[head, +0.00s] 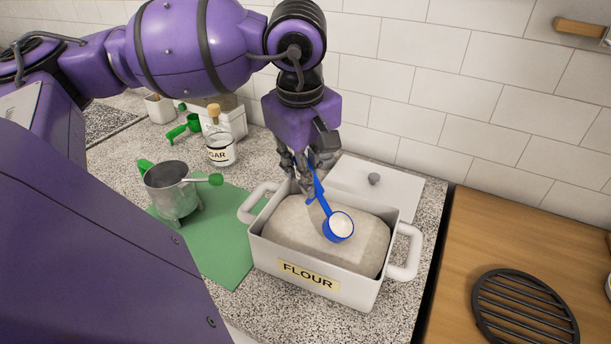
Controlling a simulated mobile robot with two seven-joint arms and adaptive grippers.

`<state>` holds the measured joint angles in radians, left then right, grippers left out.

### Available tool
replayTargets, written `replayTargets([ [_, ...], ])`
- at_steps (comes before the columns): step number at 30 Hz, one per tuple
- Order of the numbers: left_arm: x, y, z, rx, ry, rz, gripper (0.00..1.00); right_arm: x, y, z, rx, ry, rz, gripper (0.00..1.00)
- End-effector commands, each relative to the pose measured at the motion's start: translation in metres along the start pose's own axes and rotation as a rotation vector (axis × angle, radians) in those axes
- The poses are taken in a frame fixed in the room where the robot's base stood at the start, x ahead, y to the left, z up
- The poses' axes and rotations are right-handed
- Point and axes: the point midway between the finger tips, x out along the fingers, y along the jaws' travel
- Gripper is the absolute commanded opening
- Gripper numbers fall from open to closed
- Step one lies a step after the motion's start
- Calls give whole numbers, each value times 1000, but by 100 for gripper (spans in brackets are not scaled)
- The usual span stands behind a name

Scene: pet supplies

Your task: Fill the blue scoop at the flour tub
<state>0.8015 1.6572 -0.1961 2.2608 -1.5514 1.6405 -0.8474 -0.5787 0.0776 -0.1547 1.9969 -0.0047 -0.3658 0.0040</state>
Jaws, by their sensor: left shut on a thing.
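The blue scoop (338,229) is over the flour tub, its bowl holding white flour. My left gripper (309,179) is shut on the scoop's handle, which slants up from the bowl into the fingers. The white flour tub (351,288), labelled FLOUR, stands open on the speckled counter, with pale flour (312,232) heaped inside. The bowl is over the flour surface; I cannot tell whether it touches. The tub's lid (376,187) with a grey knob lies behind it. My right gripper is not in view.
Behind are a corked sugar bottle (219,140) and a green scoop (191,124). A black trivet (524,308) lies on the wooden surface at right.

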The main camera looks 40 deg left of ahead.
Motion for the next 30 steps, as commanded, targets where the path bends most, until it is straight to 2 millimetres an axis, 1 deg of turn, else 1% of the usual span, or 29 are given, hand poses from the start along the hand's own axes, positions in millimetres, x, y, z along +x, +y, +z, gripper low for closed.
replayTargets([
  [1, -5, 1, -1, 0, 1, 3, 0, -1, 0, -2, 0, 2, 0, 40],
  [9, -24, 3, -5, -1, 0, 4, 0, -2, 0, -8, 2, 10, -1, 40],
  [10, -24, 2, -7, -6, -10, 2, 0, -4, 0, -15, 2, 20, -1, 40],
  [18, -28, 0, -18, -20, -95, 26, 0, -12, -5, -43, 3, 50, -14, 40],
  [24, -30, -1, -24, -28, -148, 37, 0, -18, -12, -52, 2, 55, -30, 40],
  [30, -30, -2, -31, -38, -206, 51, 0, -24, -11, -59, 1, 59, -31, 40],
])
